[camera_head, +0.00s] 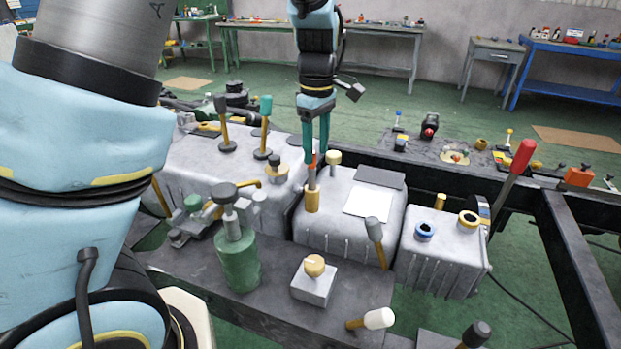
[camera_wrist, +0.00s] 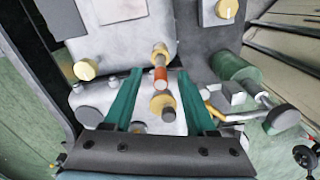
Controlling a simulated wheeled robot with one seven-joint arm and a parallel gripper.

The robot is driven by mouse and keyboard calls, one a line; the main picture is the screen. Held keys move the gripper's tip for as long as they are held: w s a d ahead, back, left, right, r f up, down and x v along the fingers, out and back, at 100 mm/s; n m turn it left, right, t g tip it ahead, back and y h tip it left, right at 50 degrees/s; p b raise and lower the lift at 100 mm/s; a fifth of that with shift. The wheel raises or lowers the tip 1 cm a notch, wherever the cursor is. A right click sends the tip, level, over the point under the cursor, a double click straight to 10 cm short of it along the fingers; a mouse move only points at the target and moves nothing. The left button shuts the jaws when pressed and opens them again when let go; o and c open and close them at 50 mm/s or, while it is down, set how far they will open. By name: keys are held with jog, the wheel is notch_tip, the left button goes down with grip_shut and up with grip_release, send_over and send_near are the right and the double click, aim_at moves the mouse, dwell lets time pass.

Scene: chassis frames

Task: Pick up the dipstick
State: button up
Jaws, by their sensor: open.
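The dipstick, with a red-orange grip (camera_head: 311,165), stands upright in a yellow tube (camera_head: 312,200) at the corner of a grey metal block. In the wrist view its red-orange grip (camera_wrist: 160,77) lies between the tips of my two green fingers. My gripper (camera_head: 316,152) is open, pointing down at the dipstick's top, with the fingers apart on either side in the wrist view. In the head view the fingers partly cover the top of the grip. I cannot tell whether a finger touches it.
A cream knob (camera_head: 333,157) stands close to the right of the dipstick. A yellow and grey cap (camera_head: 279,168) is close to its left. A green canister (camera_head: 238,262) and a box with a yellow knob (camera_head: 313,285) stand in front.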

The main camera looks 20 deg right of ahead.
aim_at(312, 171)
jog(key=f, duration=0.2)
jog(key=f+p, duration=0.1)
jog(key=f, duration=0.2)
jog(key=shift+w+a+f+p, duration=0.3)
jog(key=shift+w+a+p, duration=0.05)
jog(key=shift+a, duration=0.05)
jog(key=shift+f, duration=0.5)
grip_shut()
